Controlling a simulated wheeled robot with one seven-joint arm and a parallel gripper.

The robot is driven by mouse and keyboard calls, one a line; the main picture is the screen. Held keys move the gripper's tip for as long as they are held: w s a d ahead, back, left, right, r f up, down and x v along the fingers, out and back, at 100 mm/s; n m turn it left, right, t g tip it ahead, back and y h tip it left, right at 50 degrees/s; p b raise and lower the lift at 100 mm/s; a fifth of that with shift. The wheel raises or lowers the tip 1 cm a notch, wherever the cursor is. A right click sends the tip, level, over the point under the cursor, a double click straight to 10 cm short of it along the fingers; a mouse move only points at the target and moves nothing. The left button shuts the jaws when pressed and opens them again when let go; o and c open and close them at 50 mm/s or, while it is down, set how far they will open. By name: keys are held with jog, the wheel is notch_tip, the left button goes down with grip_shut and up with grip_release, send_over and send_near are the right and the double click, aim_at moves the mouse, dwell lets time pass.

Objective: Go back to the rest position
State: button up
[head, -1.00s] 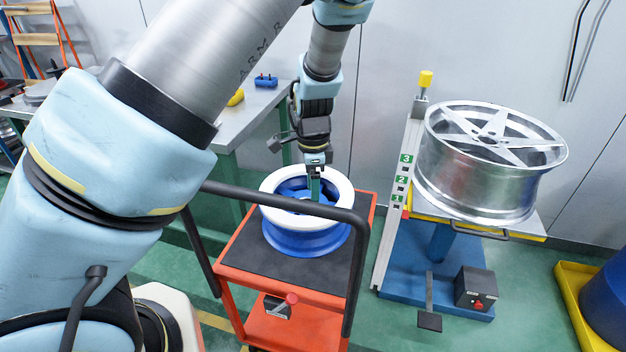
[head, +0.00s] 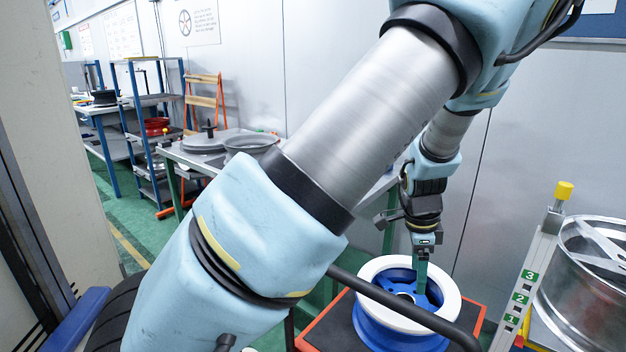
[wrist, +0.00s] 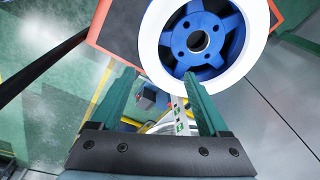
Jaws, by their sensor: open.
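My gripper (wrist: 165,100) is open, with its two green fingers apart and nothing between them in the wrist view. In the head view my gripper (head: 421,272) points down in front of or over the blue wheel (head: 368,325) with a white rim ring (head: 450,302). The wheel lies flat on the orange cart (head: 325,322). The wheel's blue spokes and hub (wrist: 197,42) show at the top of the wrist view, beyond the fingertips. I cannot tell whether a finger touches the wheel.
A silver wheel (head: 590,270) sits on a stand at the right, beside a post numbered 1 to 3 (head: 522,298). The cart's dark handle (head: 400,305) crosses in front of the blue wheel. A grey workbench (head: 190,158) with round parts stands behind my arm.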

jog(key=w+a+r+n+t+h, duration=0.3)
jog(key=w+a+r+n, duration=0.2)
jog(key=w, duration=0.4)
jog(key=w+a+r+n+t+y, duration=0.1)
jog(key=w+a+r+n, duration=0.15)
jog(key=a, duration=0.35)
jog(key=w+a+r+n+t+y, duration=0.1)
jog(key=w+a+r+n+t, duration=0.1)
jog(key=a+n, duration=0.35)
jog(key=s+a+r+n+y, duration=0.1)
jog(key=s+a+n+y, duration=0.1)
jog(key=a, duration=0.8)
jog(key=s+a+n+g, duration=0.4)
jog(key=s+a, duration=0.3)
jog(key=s, duration=0.5)
jog(key=shift+s+f+n+g, duration=0.15)
jog(key=shift+s+n+g, duration=0.15)
jog(key=shift+s, duration=0.1)
